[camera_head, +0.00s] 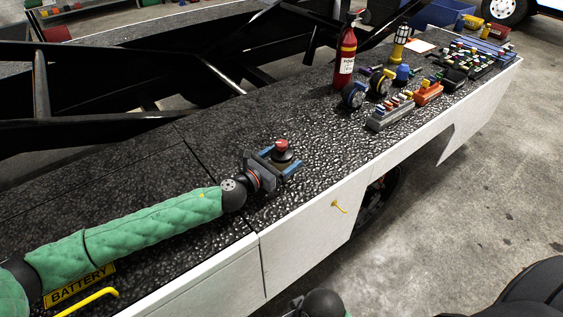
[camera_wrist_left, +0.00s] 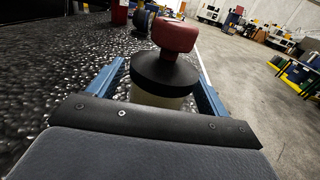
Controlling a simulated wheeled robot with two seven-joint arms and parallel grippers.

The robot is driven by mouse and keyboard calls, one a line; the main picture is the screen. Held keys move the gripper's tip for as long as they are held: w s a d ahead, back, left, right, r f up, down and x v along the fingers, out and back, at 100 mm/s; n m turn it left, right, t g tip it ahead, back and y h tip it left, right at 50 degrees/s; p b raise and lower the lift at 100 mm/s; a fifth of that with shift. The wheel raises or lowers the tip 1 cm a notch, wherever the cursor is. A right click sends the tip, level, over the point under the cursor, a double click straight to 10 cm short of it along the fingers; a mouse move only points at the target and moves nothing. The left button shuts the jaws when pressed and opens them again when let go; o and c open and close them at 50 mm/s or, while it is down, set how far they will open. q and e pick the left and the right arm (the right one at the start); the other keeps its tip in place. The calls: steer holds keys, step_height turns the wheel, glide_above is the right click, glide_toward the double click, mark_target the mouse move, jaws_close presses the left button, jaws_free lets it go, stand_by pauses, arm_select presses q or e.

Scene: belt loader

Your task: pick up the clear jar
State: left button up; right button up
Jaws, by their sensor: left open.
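The clear jar (camera_wrist_left: 155,98) has a pale see-through body, a wide black lid and a red knob on top. It stands upright on the dark textured deck, and its top shows in the head view (camera_head: 282,153). My left gripper (camera_head: 279,161) is open, with one blue finger on each side of the jar. In the left wrist view the jar is between the fingers (camera_wrist_left: 160,88), with its lower body hidden by the gripper's front edge. I cannot tell if a finger touches it. Part of my right wrist shows at the bottom edge of the head view; its fingers are out of sight.
Farther along the deck (camera_head: 220,130) stand a red fire extinguisher (camera_head: 346,58), two wheel-like items, a grey rack (camera_head: 390,116) and an orange block (camera_head: 428,93). Black beams (camera_head: 100,125) run behind. The deck around the jar is clear; its white side edge (camera_head: 310,220) drops off nearby.

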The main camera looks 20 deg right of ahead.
arm_select(q)
steer(key=shift+x, duration=0.85)
steer(key=c, duration=1.3)
